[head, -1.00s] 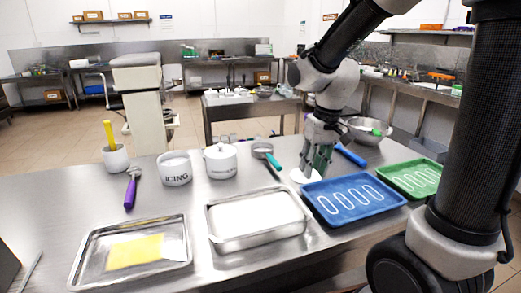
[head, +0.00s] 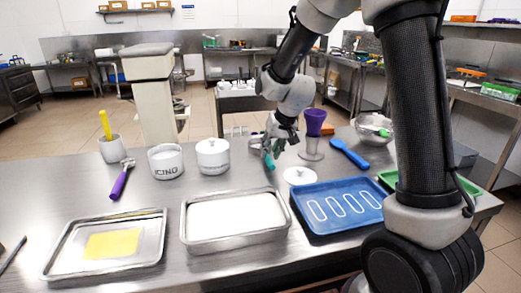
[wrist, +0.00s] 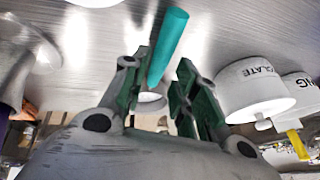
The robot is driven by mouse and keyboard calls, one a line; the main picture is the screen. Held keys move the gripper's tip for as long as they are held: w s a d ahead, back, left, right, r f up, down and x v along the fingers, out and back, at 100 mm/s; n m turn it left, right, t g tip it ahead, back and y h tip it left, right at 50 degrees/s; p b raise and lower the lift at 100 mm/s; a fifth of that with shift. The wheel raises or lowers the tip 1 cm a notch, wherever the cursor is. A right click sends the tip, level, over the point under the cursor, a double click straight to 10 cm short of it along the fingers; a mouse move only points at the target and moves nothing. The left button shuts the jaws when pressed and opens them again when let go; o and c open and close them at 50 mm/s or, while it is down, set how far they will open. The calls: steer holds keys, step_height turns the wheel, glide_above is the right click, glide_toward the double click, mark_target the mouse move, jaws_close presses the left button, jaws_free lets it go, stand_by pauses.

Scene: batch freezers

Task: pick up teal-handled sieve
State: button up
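The teal-handled sieve (head: 269,161) lies on the steel table behind the white-filled tray, its teal handle pointing toward the front. My gripper (head: 268,146) is low over it and hides most of its bowl in the head view. In the wrist view the teal handle (wrist: 167,45) runs between the two fingers of my gripper (wrist: 158,78). The fingers stand apart, with a visible gap on the right side of the handle. The handle's lower end is close to the left finger. Contact cannot be told.
A white lid (head: 300,176) lies just right of the handle. White pots (head: 213,157) stand left. The steel tray (head: 188,240) and blue tray (head: 312,226) are in front.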

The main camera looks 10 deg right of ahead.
mark_target(268, 156)
steer(key=x, duration=0.3)
steer(key=shift+f, duration=0.3)
steer(key=shift+c, duration=0.2)
jaws_close()
